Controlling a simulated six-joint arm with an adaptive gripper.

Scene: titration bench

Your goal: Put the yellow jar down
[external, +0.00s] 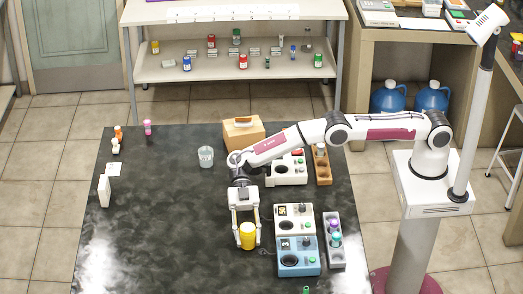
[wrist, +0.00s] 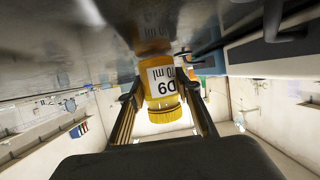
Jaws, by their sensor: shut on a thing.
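The yellow jar (external: 247,236) is between the fingers of my gripper (external: 246,238), over the dark bench top left of the blue device. The jar looks upright in the external view. I cannot tell whether its base touches the bench.
A blue device (external: 298,258) and a white device (external: 294,220) stand right of the jar, with a grey rack (external: 335,245) of vials beyond them. A glass beaker (external: 206,156) and a wooden box (external: 243,132) stand farther back. The dark bench (external: 150,235) is clear to the left.

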